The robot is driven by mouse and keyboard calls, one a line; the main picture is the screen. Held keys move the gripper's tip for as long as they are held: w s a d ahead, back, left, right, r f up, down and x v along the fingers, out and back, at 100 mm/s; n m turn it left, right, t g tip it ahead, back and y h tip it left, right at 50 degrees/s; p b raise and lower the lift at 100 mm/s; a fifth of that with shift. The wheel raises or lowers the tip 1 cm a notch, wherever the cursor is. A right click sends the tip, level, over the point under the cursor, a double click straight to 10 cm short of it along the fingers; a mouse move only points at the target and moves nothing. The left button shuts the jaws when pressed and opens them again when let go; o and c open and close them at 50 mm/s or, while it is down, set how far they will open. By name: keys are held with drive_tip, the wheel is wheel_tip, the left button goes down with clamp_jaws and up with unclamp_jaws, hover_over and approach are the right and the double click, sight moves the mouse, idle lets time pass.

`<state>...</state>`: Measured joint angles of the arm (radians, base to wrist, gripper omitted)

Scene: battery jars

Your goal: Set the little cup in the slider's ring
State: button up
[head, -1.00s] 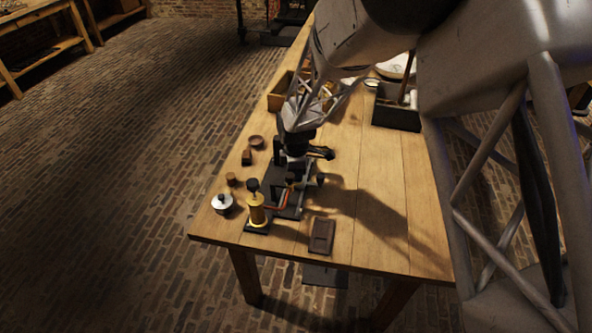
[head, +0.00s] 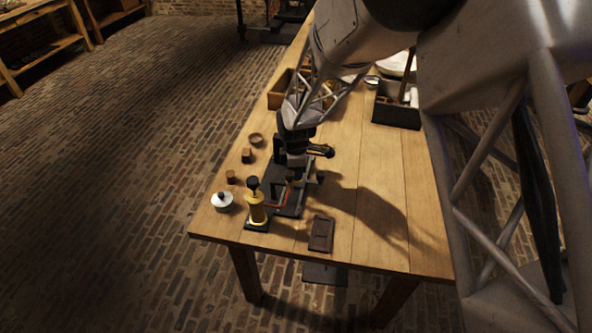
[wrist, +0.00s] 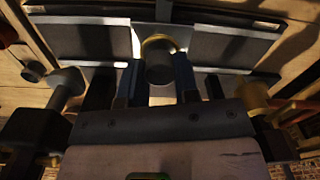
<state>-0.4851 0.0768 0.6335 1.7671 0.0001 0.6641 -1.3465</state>
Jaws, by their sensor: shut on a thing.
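In the wrist view, a small dark grey cup (wrist: 160,70) sits between the two fingers of my gripper (wrist: 157,82), which is shut on it. A yellowish ring (wrist: 158,41) shows just beyond the cup and close around its far edge. I cannot tell whether the cup is inside the ring or above it. In the head view, my gripper (head: 296,160) points down over the dark apparatus (head: 284,187) on the table. The cup and ring are hidden there by the gripper and apparatus.
A brass column instrument (head: 256,208) and a white lidded pot (head: 223,202) stand near the front left of the table (head: 370,170). Small brown pieces line the left edge. A dark brown tray (head: 321,234) lies front right. A dark crate (head: 398,114) stands behind.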

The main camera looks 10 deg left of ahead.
drive_tip(key=shift+f, duration=0.6)
idle(0.5)
drive_tip(key=o, duration=0.6)
drive_tip(key=shift+r, duration=0.2)
drive_tip(key=shift+r, duration=5.3)
drive_tip(key=shift+d, duration=0.1)
